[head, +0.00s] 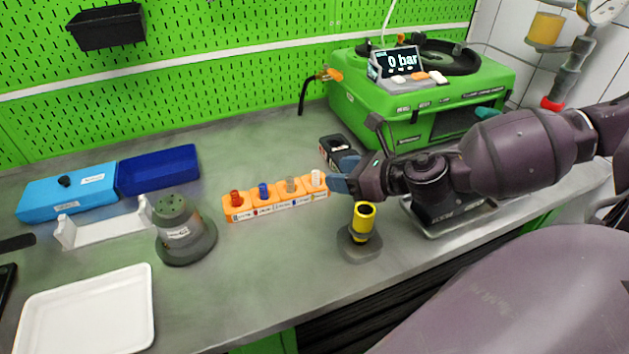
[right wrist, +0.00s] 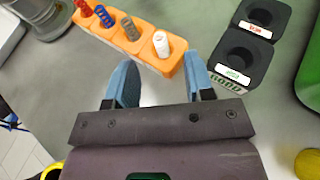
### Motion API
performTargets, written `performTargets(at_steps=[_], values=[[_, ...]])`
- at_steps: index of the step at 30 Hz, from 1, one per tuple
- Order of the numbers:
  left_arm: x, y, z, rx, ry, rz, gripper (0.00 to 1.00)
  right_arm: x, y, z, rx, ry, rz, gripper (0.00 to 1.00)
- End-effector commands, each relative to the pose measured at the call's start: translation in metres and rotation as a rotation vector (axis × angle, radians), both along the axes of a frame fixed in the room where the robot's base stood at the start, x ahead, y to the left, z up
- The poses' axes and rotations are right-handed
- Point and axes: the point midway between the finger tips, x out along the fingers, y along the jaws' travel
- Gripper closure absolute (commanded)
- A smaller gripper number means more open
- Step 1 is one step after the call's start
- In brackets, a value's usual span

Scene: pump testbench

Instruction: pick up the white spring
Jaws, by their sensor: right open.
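The white spring (head: 316,177) stands upright in the right-end place of the orange spring holder (head: 238,215). It also shows in the right wrist view (right wrist: 161,44), at the holder's end nearest my gripper. My right gripper (head: 338,182) is close to the right end of the holder. In the right wrist view its two blue fingers (right wrist: 160,80) are apart, with nothing between them, and the white spring lies just beyond the gap between the fingertips. Red, blue and grey-brown springs stand in the holder's other places. My left gripper is not in view.
A black two-hole block (right wrist: 243,60) stands close to the right finger. A yellow cylinder (head: 364,222) on a grey base stands in front of my right gripper. A grey round fixture (head: 183,232) is left of the holder. The green pump unit (head: 420,100) stands behind.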

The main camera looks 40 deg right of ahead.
Motion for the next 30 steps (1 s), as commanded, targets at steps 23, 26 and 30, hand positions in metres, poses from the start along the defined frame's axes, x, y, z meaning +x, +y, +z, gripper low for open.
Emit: performTargets(at_steps=[23,26,30], values=[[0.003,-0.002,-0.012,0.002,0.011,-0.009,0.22,0.044,0.019,-0.021,0.001,0.000,0.000,0.52],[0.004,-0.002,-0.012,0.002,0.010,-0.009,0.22,0.043,0.019,-0.021,0.000,0.000,0.000,0.52],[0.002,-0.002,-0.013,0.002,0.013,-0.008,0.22,0.043,0.019,-0.021,0.000,0.000,0.000,0.64]])
